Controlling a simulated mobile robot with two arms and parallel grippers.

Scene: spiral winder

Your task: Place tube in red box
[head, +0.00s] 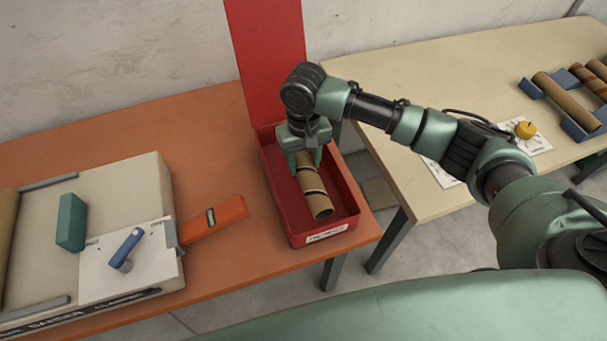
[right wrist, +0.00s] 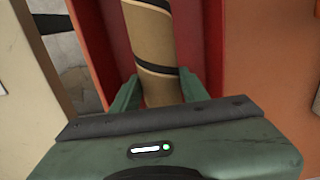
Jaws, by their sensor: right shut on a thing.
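A brown cardboard tube with black spiral bands (head: 313,186) lies lengthwise within the walls of the red box (head: 337,230), which has a raised red lid at the back. My right gripper (head: 306,160) reaches down over the back part of the box and is shut on the tube. The tube also shows in the right wrist view (right wrist: 155,45), between the two green fingers (right wrist: 160,95). I cannot tell whether the tube touches the box floor. Its far end is hidden by the gripper. My left gripper is not in view.
The orange table (head: 225,130) holds the box. A cream table (head: 440,80) at right holds more tubes (head: 565,100) on blue racks and a yellow knob (head: 525,129).

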